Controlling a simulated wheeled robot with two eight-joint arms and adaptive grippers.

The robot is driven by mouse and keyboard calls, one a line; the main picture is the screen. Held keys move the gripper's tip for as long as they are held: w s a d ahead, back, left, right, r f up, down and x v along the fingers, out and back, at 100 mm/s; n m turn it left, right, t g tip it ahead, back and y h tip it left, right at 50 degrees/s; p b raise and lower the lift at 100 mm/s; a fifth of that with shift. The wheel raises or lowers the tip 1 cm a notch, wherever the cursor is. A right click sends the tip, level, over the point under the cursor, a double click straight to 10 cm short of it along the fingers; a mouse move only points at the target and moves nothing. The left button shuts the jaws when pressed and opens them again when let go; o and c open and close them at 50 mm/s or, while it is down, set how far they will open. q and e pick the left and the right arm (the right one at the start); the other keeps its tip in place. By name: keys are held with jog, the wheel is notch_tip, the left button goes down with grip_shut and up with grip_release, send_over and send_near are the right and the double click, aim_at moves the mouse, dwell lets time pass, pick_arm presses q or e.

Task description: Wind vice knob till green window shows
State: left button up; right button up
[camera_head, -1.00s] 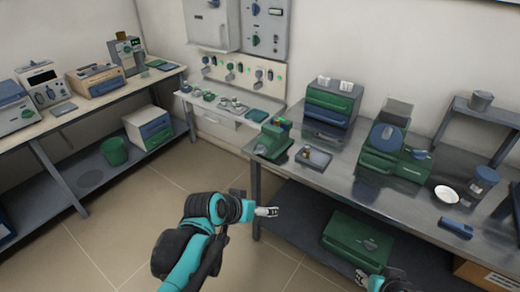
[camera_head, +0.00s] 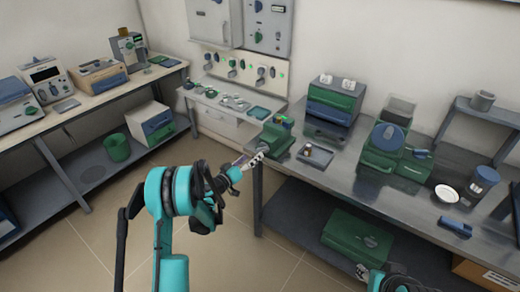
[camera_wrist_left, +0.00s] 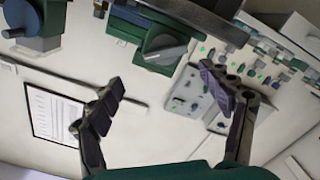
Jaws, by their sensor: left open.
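The green vice (camera_head: 276,139) stands at the left front corner of the right-hand bench. In the left wrist view a green block, likely the vice (camera_wrist_left: 124,27), shows a round grey knob (camera_wrist_left: 164,48) with a raised grip bar. My left gripper (camera_head: 260,153) is at the vice's near left side in the head view. In the wrist view its open, empty fingers (camera_wrist_left: 162,80) are spread on either side below the knob, apart from it. I cannot make out a green window. My right gripper (camera_head: 364,271) only partly shows at the bottom edge.
A small tray (camera_head: 315,154) lies right of the vice, with a drawer unit (camera_head: 332,100) behind. A wall panel with several knobs (camera_head: 240,67) is above a shelf (camera_head: 232,101) at the back. A green case (camera_head: 357,240) sits under the bench.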

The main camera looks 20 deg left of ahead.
aim_at(260, 149)
pick_arm(q)
jog(key=x, duration=0.2)
jog(key=b+x, duration=0.1)
jog(key=x, duration=0.1)
jog(key=f+b+x, duration=0.1)
jog(key=x, duration=0.1)
jog(key=shift+w+a, duration=0.3)
jog(key=shift+w, duration=0.05)
jog(key=shift+w+d+r, duration=0.1)
jog(key=shift+w+d, duration=0.1)
jog(key=shift+w, duration=0.4)
jog(key=c, duration=1.2)
jog(key=shift+o, duration=0.2)
